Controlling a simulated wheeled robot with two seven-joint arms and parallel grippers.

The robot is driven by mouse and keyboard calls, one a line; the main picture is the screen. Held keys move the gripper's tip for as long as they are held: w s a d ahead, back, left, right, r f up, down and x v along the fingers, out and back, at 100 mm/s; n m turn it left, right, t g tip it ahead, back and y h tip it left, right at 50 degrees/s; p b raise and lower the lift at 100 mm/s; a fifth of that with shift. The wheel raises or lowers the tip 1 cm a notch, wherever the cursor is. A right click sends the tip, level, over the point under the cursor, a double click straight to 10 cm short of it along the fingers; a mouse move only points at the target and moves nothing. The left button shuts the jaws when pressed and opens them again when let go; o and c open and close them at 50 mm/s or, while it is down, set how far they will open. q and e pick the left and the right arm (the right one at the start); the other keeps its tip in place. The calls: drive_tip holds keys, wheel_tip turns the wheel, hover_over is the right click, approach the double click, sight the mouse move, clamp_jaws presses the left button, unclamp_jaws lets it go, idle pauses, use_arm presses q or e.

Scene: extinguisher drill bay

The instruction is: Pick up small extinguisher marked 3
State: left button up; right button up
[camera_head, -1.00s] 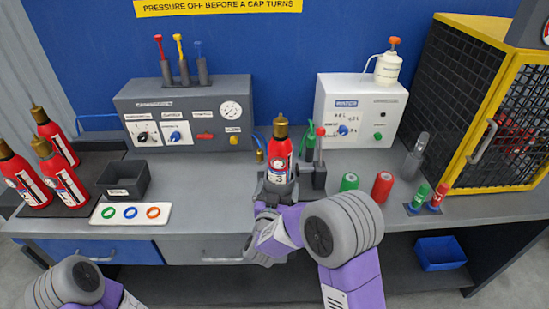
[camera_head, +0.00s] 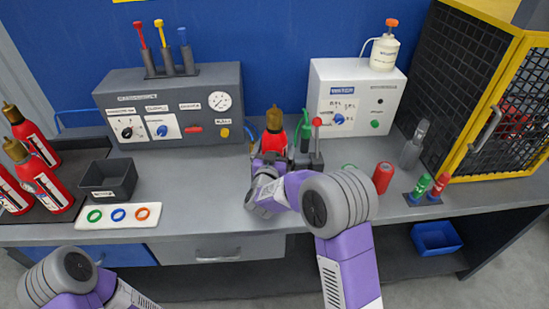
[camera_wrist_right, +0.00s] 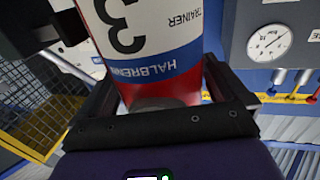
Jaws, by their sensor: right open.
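The small red extinguisher marked 3 (camera_head: 274,143) stands upright at the middle of the bench, its brass top showing. My right gripper (camera_head: 267,162) is at its front and hides its lower part and label in the head view. In the right wrist view, the extinguisher's white label (camera_wrist_right: 150,30) with a black 3 appears upside down between the two dark fingers of my right gripper (camera_wrist_right: 160,75). The fingers are open on either side of the body; I cannot tell whether they touch it. My left gripper is out of view.
A red-knobbed lever block (camera_head: 311,158) stands close right of the extinguisher. A red cylinder (camera_head: 383,178) is further right. A black bin (camera_head: 108,180), a ring card (camera_head: 118,216) and other red extinguishers (camera_head: 45,188) are left. A yellow-framed cage (camera_head: 490,105) stands right.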

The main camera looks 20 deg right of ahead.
drive_tip(key=c, duration=1.7)
drive_tip(key=shift+w+r, duration=0.1)
drive_tip(key=shift+r, duration=0.1)
drive_tip(key=shift+c, duration=0.7)
drive_tip(key=shift+r, duration=0.1)
